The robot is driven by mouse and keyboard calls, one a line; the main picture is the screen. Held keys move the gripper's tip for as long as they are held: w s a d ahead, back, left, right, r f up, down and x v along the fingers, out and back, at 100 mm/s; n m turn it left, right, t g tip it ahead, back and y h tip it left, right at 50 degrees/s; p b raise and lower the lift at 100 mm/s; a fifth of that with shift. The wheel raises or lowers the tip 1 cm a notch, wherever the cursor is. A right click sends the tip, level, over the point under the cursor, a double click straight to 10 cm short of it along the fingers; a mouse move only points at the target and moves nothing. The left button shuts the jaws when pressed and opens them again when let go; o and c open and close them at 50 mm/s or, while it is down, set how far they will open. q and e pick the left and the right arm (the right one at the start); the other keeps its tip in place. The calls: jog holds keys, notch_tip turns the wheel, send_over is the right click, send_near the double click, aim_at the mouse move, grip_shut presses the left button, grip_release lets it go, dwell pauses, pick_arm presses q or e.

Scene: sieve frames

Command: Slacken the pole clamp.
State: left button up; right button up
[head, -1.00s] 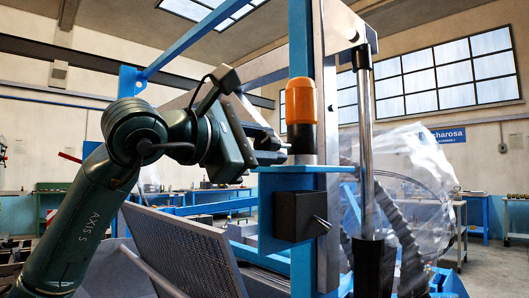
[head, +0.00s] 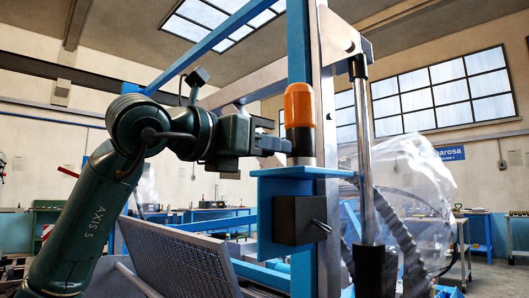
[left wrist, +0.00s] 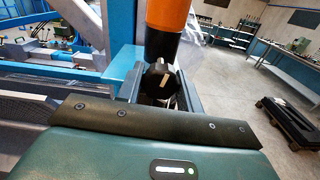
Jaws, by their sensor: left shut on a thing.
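My left gripper (head: 282,146) reaches in from the left, close beside the upright post and just under an orange-capped cylinder (head: 299,105). In the left wrist view its fingers (left wrist: 162,92) are shut on a dark knob (left wrist: 158,80), which I take to be that of the pole clamp. The orange and black cylinder (left wrist: 167,25) stands directly beyond and above the knob. In the head view the knob is not visible and the clamp body cannot be made out. My right gripper is not in view.
A blue bracket (head: 290,172) and a black box with a small lever (head: 299,219) sit below the gripper on the post. A perforated screen (head: 180,258) lies tilted at lower left. A shiny rod (head: 364,150) and clear plastic sheeting (head: 415,185) stand right.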

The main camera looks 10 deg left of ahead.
pick_arm(q)
jog(key=shift+f+n+b, duration=0.1)
jog(key=shift+n+b, duration=0.25)
jog(key=shift+n, duration=0.85)
jog(key=o, duration=1)
jog(key=v, duration=1.3)
jog(key=shift+s+a, duration=0.1)
